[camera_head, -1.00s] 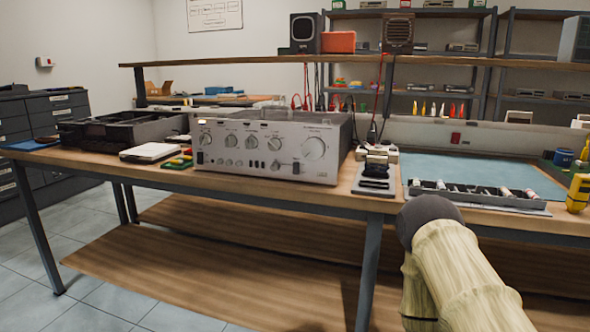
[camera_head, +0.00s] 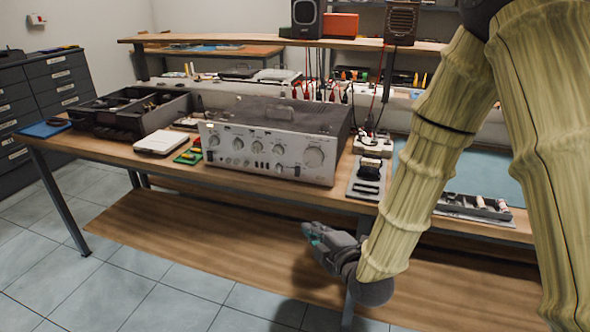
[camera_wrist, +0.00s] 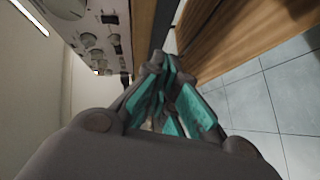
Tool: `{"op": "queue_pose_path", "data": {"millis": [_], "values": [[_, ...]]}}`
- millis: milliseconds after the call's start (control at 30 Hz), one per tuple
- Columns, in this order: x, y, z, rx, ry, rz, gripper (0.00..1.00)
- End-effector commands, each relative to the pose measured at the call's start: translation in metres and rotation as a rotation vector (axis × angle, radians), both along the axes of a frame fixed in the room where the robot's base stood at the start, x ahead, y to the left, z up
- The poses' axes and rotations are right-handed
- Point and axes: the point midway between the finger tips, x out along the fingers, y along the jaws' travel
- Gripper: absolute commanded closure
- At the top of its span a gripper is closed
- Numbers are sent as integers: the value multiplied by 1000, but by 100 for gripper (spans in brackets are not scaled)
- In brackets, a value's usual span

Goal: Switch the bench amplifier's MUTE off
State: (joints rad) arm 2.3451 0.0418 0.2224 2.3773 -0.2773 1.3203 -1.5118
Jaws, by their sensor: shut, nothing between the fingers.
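The bench amplifier (camera_head: 262,166) is a silver-fronted unit with a dark top, standing on the bench. Its front panel carries several round knobs and small controls; the labels are too small to read, so I cannot tell which one is MUTE. My gripper (camera_head: 312,234) is shut and empty, in front of the bench edge, below and to the right of the amplifier and apart from it. In the wrist view my gripper (camera_wrist: 170,85) shows its teal finger pads, and the amplifier's panel (camera_wrist: 95,35) shows sideways at the upper left.
The wooden bench (camera_head: 100,146) has a lower shelf (camera_head: 190,235). A black open case (camera_head: 130,112) and a white box (camera_head: 161,142) stand left of the amplifier. A dark stand (camera_head: 368,178) and a parts tray (camera_head: 478,207) are to its right. The space before the panel is clear.

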Motion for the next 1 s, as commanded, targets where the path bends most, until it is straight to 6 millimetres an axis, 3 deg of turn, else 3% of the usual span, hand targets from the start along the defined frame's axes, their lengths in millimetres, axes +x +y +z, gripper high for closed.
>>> {"op": "queue_pose_path", "data": {"millis": [33, 100, 233, 667, 1000], "values": [[4, 4, 30, -23, -55, 16, 100], [7, 9, 51, -52, -112, 32, 100], [10, 14, 71, -83, -172, 47, 100], [12, 16, 73, -87, -183, 49, 100], [47, 34, 70, -87, -182, 49, 100]]}}
